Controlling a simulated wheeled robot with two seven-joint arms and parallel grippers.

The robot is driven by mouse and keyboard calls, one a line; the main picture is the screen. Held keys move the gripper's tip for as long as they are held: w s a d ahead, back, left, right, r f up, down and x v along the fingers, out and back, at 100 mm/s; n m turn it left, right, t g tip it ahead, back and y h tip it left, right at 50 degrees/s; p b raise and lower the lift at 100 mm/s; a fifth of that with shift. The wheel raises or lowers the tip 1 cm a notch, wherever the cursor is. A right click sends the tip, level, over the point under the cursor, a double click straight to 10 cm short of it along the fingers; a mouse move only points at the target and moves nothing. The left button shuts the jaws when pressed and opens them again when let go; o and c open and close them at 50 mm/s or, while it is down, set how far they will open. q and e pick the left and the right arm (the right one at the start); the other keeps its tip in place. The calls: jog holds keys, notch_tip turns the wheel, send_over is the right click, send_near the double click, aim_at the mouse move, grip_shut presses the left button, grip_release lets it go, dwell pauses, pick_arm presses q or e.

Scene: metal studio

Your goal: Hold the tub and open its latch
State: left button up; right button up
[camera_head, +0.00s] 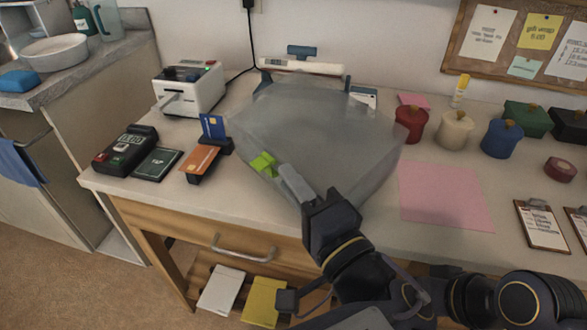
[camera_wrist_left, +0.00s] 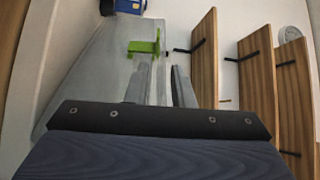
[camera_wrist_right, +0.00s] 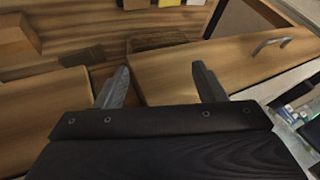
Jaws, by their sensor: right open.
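The tub (camera_head: 320,130) is a large translucent grey container on the table; it also shows in the left wrist view (camera_wrist_left: 90,75). Its bright green latch (camera_head: 263,163) is on the front side, and it shows just beyond my left fingertips in the left wrist view (camera_wrist_left: 146,45). My left gripper (camera_head: 292,180) is at the tub's front, right of the latch. Its fingers (camera_wrist_left: 162,75) are a narrow gap apart, with the tub's edge by them; I cannot tell whether they grip it. My right gripper (camera_wrist_right: 160,82) is open and empty, facing wooden drawer fronts.
A card holder (camera_head: 205,160), a payment terminal (camera_head: 125,150) and a label printer (camera_head: 190,88) stand left of the tub. A pink sheet (camera_head: 445,197) and several small canisters lie to the right. A drawer handle (camera_head: 245,248) projects from the table front.

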pick_arm(q)
grip_shut()
